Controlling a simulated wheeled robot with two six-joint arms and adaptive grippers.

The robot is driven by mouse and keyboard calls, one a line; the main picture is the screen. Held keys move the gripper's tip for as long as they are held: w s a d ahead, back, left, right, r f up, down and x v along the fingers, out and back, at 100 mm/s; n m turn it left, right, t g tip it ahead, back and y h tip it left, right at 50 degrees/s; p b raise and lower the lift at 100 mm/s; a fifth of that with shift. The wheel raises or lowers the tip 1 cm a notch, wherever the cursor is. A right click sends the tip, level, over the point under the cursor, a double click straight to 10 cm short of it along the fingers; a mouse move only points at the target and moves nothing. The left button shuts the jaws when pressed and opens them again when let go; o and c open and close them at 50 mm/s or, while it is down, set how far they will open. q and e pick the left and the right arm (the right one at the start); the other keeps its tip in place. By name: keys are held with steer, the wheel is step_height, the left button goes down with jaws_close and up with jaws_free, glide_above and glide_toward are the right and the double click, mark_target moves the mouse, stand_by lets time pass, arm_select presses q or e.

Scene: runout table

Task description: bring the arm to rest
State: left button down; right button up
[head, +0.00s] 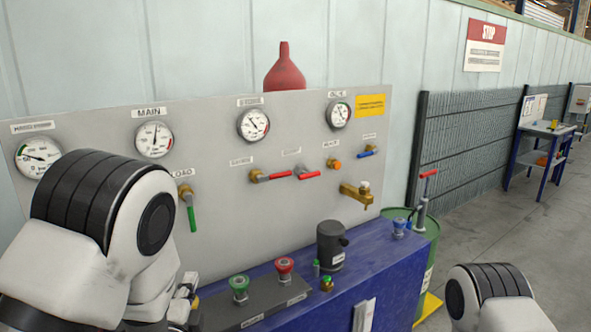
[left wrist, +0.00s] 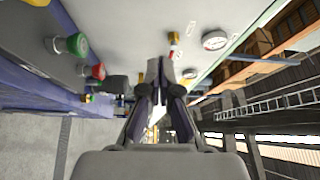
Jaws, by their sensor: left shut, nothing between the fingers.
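My left arm fills the lower left of the head view, in front of the gauge panel. My left gripper (head: 187,291) shows only in part past the arm, beside the dark plate with the green and red knobs. In the left wrist view my left gripper (left wrist: 160,72) points ahead with its dark fingers together and nothing between them. A link of my right arm shows at the lower right of the head view, but its gripper is out of the picture.
The grey panel (head: 310,218) carries gauges and valves, including a green-handled valve (head: 191,211) near my left arm. A green knob (head: 239,285), a red knob (head: 284,266) and a black pump (head: 331,246) stand on the blue bench (head: 390,262). Open floor (head: 500,230) lies right.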

arm_select(q)
steer(key=s+a+f+n+g, duration=0.1)
steer(key=s+a+f+g, duration=0.2)
steer(key=f, duration=0.6)
steer(key=s+f+n+g+b, duration=0.1)
steer(key=s+f+n+g, duration=0.1)
steer(key=s+f, duration=0.5)
steer(key=s+a+f+n+g, duration=0.1)
steer(key=s+a+f+g, duration=0.15)
steer(key=f, duration=0.75)
steer(key=s+f+n+g, duration=0.3)
steer(key=s+n, duration=0.1)
steer(key=s, duration=0.3)
steer(key=s+d+f+n+g, duration=0.1)
steer(key=s+f+n+g, duration=0.3)
steer(key=s, duration=0.3)
steer(key=s+f+n+g+h, duration=0.1)
steer(key=s+f+n+g, duration=0.2)
steer(key=s, duration=0.4)
steer(key=shift+s+d+f+n+g, duration=0.25)
steer(key=shift+n+g, duration=0.3)
steer(key=shift+n, duration=0.55)
arm_select(e)
steer(key=shift+f, duration=0.85)
arm_select(q)
steer(key=shift+f, duration=0.1)
